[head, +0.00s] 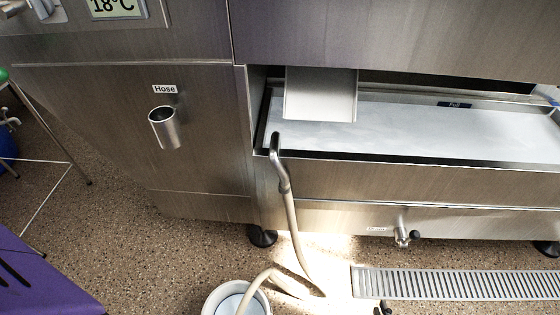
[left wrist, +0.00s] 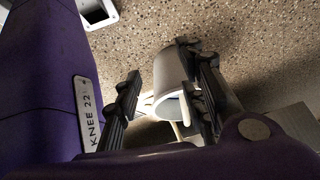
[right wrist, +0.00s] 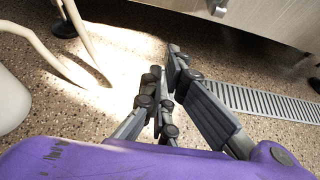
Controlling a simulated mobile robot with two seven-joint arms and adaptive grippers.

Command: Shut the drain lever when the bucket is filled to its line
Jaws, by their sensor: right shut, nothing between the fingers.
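The drain lever (head: 402,232), a small steel tap with a black knob, is low on the steel machine's front. Its lower end shows at the top of the right wrist view (right wrist: 218,8). The pale bucket (head: 208,303) stands on the floor, cut off by the frame, with a beige hose (head: 292,225) dipping into it. Its inside looks pale blue; I cannot make out a fill line. My right gripper (right wrist: 164,76) is shut and empty, above the floor near the drain grate and below the lever. My left gripper (left wrist: 165,78) is open, with the bucket (left wrist: 172,75) beyond its fingers; contact is unclear.
The hose hooks over the rim of a wide basin (head: 420,165) of pale liquid marked "Full", below a chute (head: 320,95). A steel holder (head: 165,128) labelled "Hose" is empty. A slotted drain grate (head: 460,283) lies in the speckled floor.

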